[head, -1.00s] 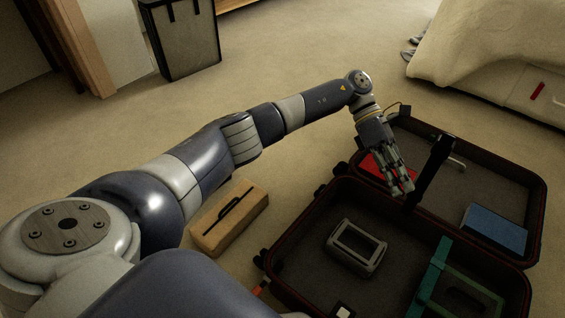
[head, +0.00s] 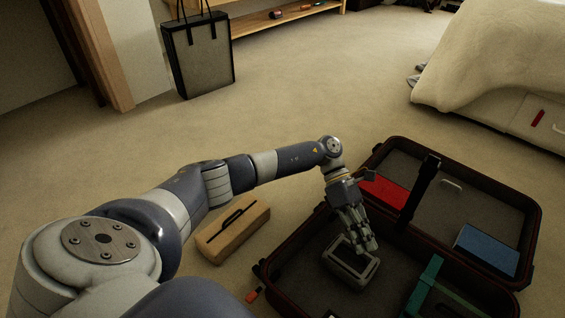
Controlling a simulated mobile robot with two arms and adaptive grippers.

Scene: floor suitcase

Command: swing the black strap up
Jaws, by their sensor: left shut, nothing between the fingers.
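The black strap (head: 421,188) stands out as a dark band at the open suitcase (head: 472,168). It runs from a thicker end over the far half down to the middle edge between the two halves. My left gripper (head: 368,248) is shut and empty. It points down over the near half, to the left of the strap and apart from it. The fingers overlap a grey framed object (head: 350,268) in the picture; I cannot tell whether they touch it. My right gripper is not in view.
A red item (head: 384,192) and a blue book-like item (head: 488,248) lie in the far half. A green frame (head: 424,287) is in the near half. A tan box (head: 233,229) sits on the floor to the left. A bag (head: 200,55) and a bed (head: 490,60) stand farther back.

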